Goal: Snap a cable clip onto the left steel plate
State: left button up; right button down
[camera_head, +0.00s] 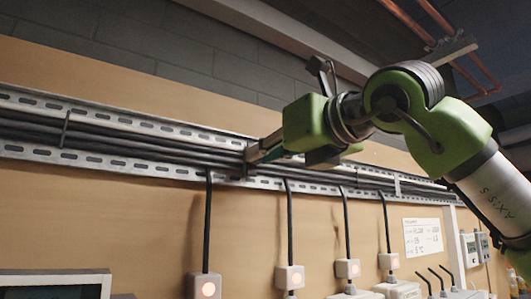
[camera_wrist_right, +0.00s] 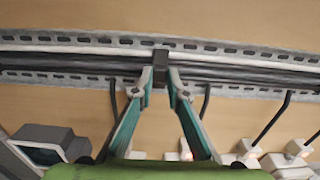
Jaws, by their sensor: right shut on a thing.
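A dark cable clip (camera_wrist_right: 160,66) sits between the fingertips of my right gripper (camera_wrist_right: 160,84) in the right wrist view. The gripper is shut on it, and the clip lies across the black cables. In the head view my right gripper (camera_head: 252,154) reaches the cable run from the right. Perforated steel strips run above (camera_head: 100,117) and below (camera_head: 100,160) the cables; in the wrist view they also show above (camera_wrist_right: 60,39) and below (camera_wrist_right: 60,80). Whether the clip is seated on the steel is not clear. My left gripper is not in view.
Another dark clip (camera_head: 65,128) spans the cables further left. Black cables drop to several white boxes with lit buttons, one below my gripper (camera_head: 205,287). A grey-framed screen (camera_head: 55,284) stands at lower left. Copper pipes (camera_head: 440,25) run at upper right.

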jog(key=shift+w+a, duration=0.2)
jog(key=shift+w, duration=0.1)
dwell(0.7)
jog(key=c, duration=2.1)
grip_release()
jog(key=shift+w+a, duration=0.1)
jog(key=shift+b+v, duration=2.6)
jog(key=shift+v, duration=4.5)
